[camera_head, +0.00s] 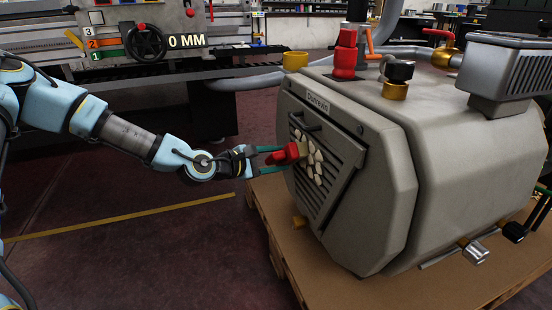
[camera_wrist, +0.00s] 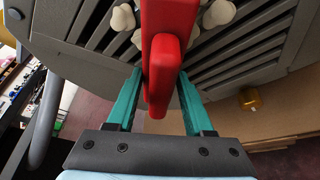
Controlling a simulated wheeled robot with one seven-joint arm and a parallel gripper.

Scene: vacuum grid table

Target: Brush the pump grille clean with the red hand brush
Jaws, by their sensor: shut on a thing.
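The pump (camera_head: 375,150) is a large grey housing with a slatted grille (camera_head: 318,178) on its front face. Several pale lumps (camera_head: 311,160) sit on the grille slats; some also show in the wrist view (camera_wrist: 219,13) beside the brush. My gripper (camera_head: 272,160) is shut on the red hand brush (camera_head: 287,154), with its teal fingers on both sides of the handle. In the wrist view the red brush (camera_wrist: 164,70) stands between the fingers and reaches up over the grille. The brush head is close to the grille; I cannot tell whether it touches. Its bristles are mostly hidden.
The pump stands on a brown pallet (camera_head: 340,285). A dark handle bar (camera_head: 304,121) crosses the grille's top, and red and brass fittings (camera_head: 345,60) rise above the pump. A machine with a handwheel (camera_head: 146,42) stands behind. The floor left of the pallet is clear.

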